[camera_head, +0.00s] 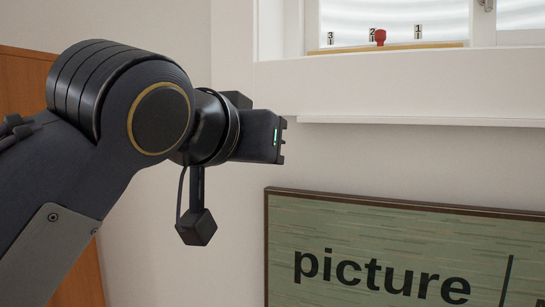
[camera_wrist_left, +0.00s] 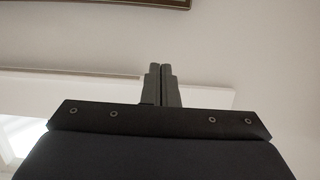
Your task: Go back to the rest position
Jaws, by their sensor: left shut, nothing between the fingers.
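My left arm comes in from the left in the head view, raised in front of the wall. Its left gripper (camera_head: 281,139) points right, below and to the left of the window, and holds nothing that I can see. In the left wrist view the two fingers of the left gripper (camera_wrist_left: 161,68) lie side by side, shut and empty, with bare wall beyond them. My right gripper is in neither view.
A white ledge (camera_head: 425,120) juts from the wall below the window sill. On the sill, a wooden strip (camera_head: 400,47) carries number tags and a red knob (camera_head: 379,36). A green framed sign (camera_head: 400,250) reading "picture" is at lower right. A wooden panel (camera_head: 22,90) is behind my arm.

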